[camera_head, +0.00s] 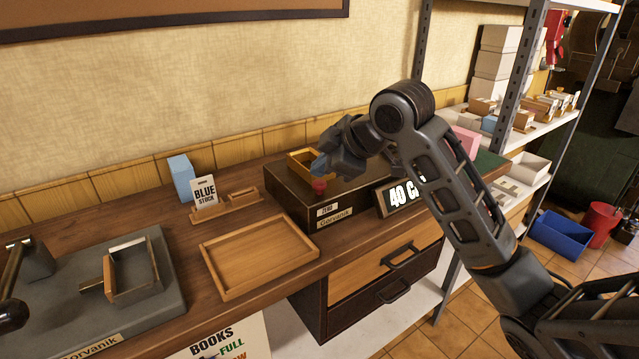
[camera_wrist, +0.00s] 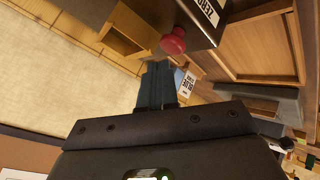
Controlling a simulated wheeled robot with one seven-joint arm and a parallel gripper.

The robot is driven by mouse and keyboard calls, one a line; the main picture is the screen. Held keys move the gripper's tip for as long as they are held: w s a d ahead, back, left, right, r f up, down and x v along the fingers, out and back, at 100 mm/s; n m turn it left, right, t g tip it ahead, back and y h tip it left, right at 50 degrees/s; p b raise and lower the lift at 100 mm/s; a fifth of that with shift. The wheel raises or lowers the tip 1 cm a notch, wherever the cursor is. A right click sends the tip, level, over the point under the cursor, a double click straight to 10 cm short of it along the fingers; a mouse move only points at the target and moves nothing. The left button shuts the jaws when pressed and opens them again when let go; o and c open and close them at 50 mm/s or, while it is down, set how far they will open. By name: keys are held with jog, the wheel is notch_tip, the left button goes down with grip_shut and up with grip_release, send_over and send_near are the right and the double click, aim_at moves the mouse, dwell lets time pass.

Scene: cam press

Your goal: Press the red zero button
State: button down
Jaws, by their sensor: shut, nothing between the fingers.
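The red zero button (camera_head: 319,187) is a small round knob on top of the dark Gorvanik box (camera_head: 290,205), near a "ZERO" label on its front face. In the wrist view the red button (camera_wrist: 173,41) shows just beyond my fingertips, beside the label (camera_wrist: 207,10). My gripper (camera_head: 322,166) is shut and empty, with blue-grey fingers.
A wooden tray (camera_head: 258,254) lies left of the box. A "BLUE STOCK" card (camera_head: 204,192) and a blue block (camera_head: 181,177) stand behind it. A yellow-brown open bin (camera_head: 299,170) sits on the box. A "40" sign (camera_head: 402,194) stands at right. A grey press (camera_head: 110,290) is at left.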

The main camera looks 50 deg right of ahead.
aim_at(322, 185)
jog(key=shift+f, duration=0.35)
jog(key=shift+f+b, duration=0.7)
jog(key=shift+b, duration=0.15)
dwell(0.6)
jog(key=shift+r, duration=0.1)
jog(key=shift+r+p, duration=0.85)
jog(key=shift+r, duration=0.2)
jog(key=shift+r, duration=0.15)
jog(key=shift+r+p, duration=1.95)
jog(key=shift+r, duration=0.5)
jog(key=shift+f, duration=0.1)
